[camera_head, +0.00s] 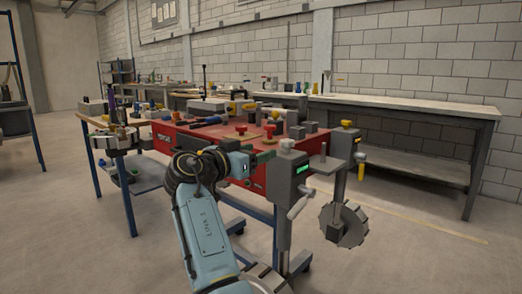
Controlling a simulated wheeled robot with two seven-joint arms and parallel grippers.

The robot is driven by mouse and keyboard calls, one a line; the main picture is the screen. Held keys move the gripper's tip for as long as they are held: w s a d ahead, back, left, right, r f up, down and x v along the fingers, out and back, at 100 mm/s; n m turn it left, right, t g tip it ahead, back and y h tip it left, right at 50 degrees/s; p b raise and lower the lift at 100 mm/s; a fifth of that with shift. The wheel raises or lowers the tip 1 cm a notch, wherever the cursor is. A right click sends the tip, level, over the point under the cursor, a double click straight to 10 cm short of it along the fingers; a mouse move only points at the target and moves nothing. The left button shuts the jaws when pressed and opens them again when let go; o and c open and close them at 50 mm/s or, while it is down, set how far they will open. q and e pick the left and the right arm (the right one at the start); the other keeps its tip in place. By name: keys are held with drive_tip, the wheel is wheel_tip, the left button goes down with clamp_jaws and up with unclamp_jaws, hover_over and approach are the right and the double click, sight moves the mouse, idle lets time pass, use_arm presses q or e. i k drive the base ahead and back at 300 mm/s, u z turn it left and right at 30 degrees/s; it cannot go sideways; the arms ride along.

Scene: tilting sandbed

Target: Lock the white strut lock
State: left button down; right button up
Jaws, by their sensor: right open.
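A grey upright post (291,182) with a small green display stands at the near right corner of the red sandbed (190,142). A white lever (298,207), which looks like the strut lock, sticks out low on this post and slants. My right gripper (262,158) is open, just left of the post's top and above the white lever. Its fingers are small and partly hidden by my arm, so contact with the post cannot be told. My left gripper is not in view.
A toothed grey handwheel (345,224) hangs right of the post. A second post (344,152) with a yellow knob stands behind. A side table (100,121) is at left, a long workbench (420,106) along the wall. Open floor lies at right.

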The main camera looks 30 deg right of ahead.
sight(301, 204)
drive_tip(key=k, duration=1)
